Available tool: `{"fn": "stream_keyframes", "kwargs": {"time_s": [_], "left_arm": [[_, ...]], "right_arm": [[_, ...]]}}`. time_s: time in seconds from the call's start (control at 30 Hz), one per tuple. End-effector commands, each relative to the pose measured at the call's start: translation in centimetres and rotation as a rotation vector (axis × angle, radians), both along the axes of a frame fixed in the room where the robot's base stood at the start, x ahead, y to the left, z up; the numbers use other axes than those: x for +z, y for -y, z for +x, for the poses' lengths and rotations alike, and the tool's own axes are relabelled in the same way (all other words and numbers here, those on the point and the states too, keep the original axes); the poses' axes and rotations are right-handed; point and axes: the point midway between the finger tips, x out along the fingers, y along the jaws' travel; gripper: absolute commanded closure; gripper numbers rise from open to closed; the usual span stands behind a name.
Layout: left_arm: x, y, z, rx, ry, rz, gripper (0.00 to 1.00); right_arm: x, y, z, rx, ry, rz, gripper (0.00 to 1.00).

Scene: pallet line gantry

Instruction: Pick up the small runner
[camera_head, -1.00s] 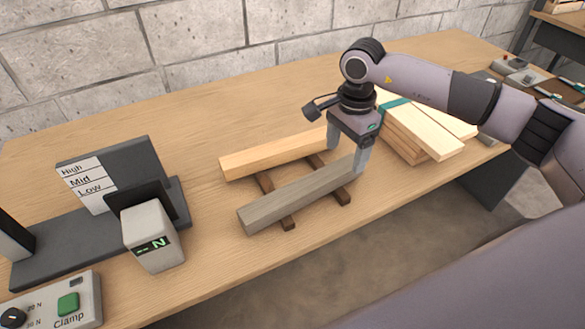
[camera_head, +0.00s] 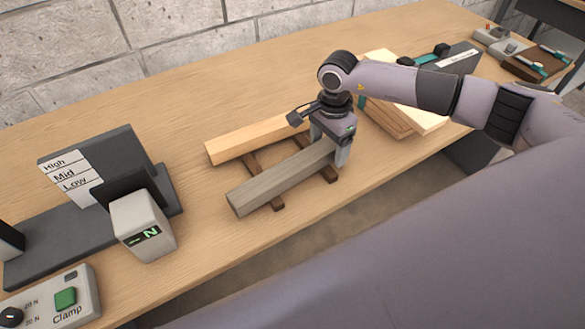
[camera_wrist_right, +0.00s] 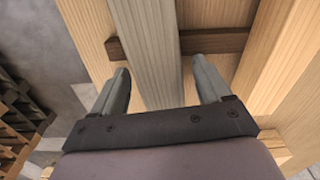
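Two beams lie side by side on dark cross strips on the table: a grey beam (camera_head: 280,180) in front and a pale wooden beam (camera_head: 255,138) behind. The frames do not name either as the small runner. My right gripper (camera_head: 329,147) is down at the right end of the grey beam, with one finger on each side of it. In the right wrist view the grey beam (camera_wrist_right: 150,50) runs between the open fingers (camera_wrist_right: 160,75), with a gap visible at the right finger. My left gripper is not in view.
A stack of pale boards (camera_head: 395,115) stands just right of the gripper. A grey stand with a High/Mid/Low label (camera_head: 70,178), a force display (camera_head: 142,228) and a Clamp box (camera_head: 50,300) are at left. The dark cross strips (camera_head: 265,188) lie under the beams.

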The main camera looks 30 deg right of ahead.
Motion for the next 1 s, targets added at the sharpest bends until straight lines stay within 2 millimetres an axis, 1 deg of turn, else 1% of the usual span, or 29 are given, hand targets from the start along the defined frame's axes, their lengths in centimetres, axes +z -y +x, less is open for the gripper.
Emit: {"fn": "stream_keyframes", "kwargs": {"time_s": [0.03, 0.07, 0.1, 0.17, 0.2, 0.47, 0.57, 0.67, 0.77, 0.87, 1.0], "left_arm": [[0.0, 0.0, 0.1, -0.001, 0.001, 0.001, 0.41], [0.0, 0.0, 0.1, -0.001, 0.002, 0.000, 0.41], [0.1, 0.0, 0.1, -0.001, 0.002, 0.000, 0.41], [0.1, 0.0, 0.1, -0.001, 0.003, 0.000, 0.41], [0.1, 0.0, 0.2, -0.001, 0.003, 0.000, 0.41], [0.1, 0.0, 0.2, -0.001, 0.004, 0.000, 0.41], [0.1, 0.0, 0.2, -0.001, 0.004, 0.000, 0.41], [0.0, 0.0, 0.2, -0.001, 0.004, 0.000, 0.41], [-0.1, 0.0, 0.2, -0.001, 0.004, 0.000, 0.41], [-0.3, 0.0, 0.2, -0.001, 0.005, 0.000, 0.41], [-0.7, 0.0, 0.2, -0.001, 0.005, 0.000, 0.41]], "right_arm": [[0.0, 0.0, 0.0, 0.000, 0.000, 0.000, 0.39], [0.0, 0.0, 0.0, 0.000, 0.000, 0.000, 0.48], [0.0, 0.0, 0.0, 0.000, 0.000, 0.000, 0.61], [0.0, 0.0, 0.0, 0.000, 0.000, 0.000, 0.81], [0.0, 0.0, 0.0, 0.000, 0.000, 0.000, 0.88], [0.2, 0.0, 0.1, 0.000, 0.002, 0.001, 0.88], [0.6, 0.0, 0.1, 0.000, 0.004, 0.003, 0.88], [1.5, 0.0, 0.1, 0.000, 0.004, 0.001, 0.88], [3.1, 0.0, 0.1, 0.000, 0.006, 0.001, 0.88], [5.4, 0.0, 0.2, 0.000, 0.009, 0.003, 0.88], [9.5, 0.0, 0.2, 0.001, 0.011, 0.003, 0.88]]}}
